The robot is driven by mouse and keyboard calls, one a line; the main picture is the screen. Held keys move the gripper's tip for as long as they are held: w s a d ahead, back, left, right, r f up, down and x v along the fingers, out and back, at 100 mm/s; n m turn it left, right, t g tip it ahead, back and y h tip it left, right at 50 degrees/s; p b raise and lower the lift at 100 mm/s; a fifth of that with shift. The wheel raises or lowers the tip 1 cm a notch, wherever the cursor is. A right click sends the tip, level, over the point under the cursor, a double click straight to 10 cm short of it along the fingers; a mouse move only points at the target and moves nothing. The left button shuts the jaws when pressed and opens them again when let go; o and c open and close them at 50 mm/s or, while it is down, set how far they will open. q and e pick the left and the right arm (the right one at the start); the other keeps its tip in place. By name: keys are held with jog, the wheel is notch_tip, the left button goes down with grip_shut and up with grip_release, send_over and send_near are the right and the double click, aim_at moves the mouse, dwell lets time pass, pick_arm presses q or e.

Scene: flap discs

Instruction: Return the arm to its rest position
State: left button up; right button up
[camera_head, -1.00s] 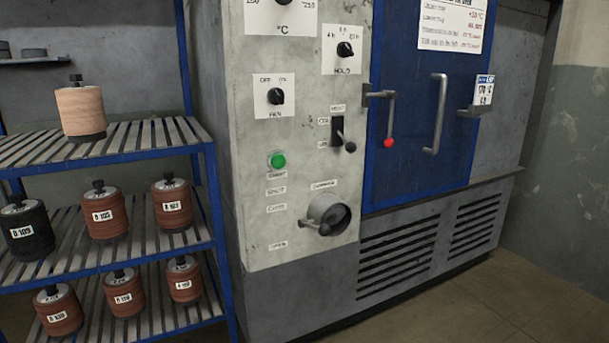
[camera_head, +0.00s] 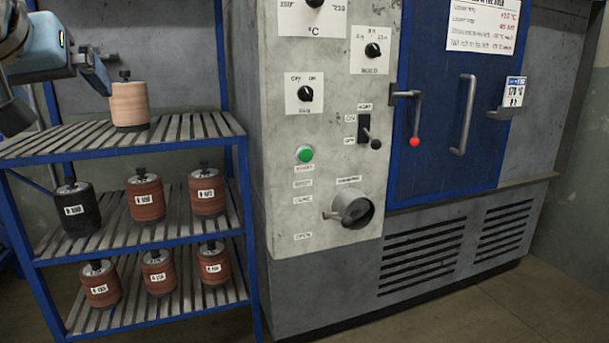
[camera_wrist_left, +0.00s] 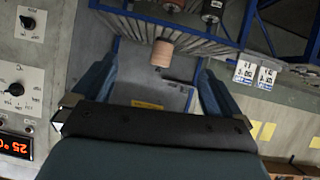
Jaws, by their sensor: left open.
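My left gripper (camera_head: 97,72) comes in at the upper left of the head view, above the top shelf and just left of the tan flap-disc stack (camera_head: 130,104). In the left wrist view my left gripper (camera_wrist_left: 155,90) has its two blue fingers spread apart with nothing held between them. The tan stack (camera_wrist_left: 162,54) shows beyond the fingers there, apart from them. In the head view the gripper's near parts overlap each other, and its exact distance from the stack is hard to tell. My right gripper is not in view.
A blue-framed slatted rack (camera_head: 180,135) carries a black stack (camera_head: 77,210) and several red-brown stacks (camera_head: 145,200) on lower shelves. A grey oven cabinet with a control panel (camera_head: 325,130) and a closed blue door (camera_head: 440,130) stands to the right. Floor (camera_head: 480,310) is clear in front.

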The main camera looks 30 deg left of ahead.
pick_arm(q)
jog(key=w+a+f+m+h, duration=0.1)
jog(key=w+a+f+h, duration=0.2)
jog(key=w+f, duration=0.8)
jog(key=w+a+f+m+h, duration=0.2)
jog(key=w+a+f, duration=0.1)
jog(key=w+f, duration=0.85)
jog(key=w+d+f+m+h, duration=0.1)
jog(key=w+d+f, duration=0.3)
jog(key=f, duration=0.5)
jog(key=w+d+f+g+h, duration=0.1)
jog(key=w+d+f+h, duration=0.2)
jog(key=f, duration=0.5)
jog(key=w+d+f+m, duration=0.1)
jog(key=w+d+f, duration=0.35)
jog(key=f, duration=0.45)
jog(key=s+d+f+m+g+h, duration=0.2)
jog(key=d+f+g+h, duration=0.1)
jog(key=d+f, duration=1.5)
jog(key=s+d+f+g, duration=0.1)
jog(key=s+d+f, duration=0.5)
jog(key=s+f, duration=0.2)
jog(key=s+d+f+m+g+h, duration=0.1)
jog(key=s+d+f+g, duration=0.1)
jog(key=s+d+f, duration=0.5)
jog(key=s, duration=0.5)
jog(key=shift+s+d+f+g, duration=0.15)
jog(key=shift+s+f+g, duration=0.05)
jog(key=shift+f+g, duration=0.15)
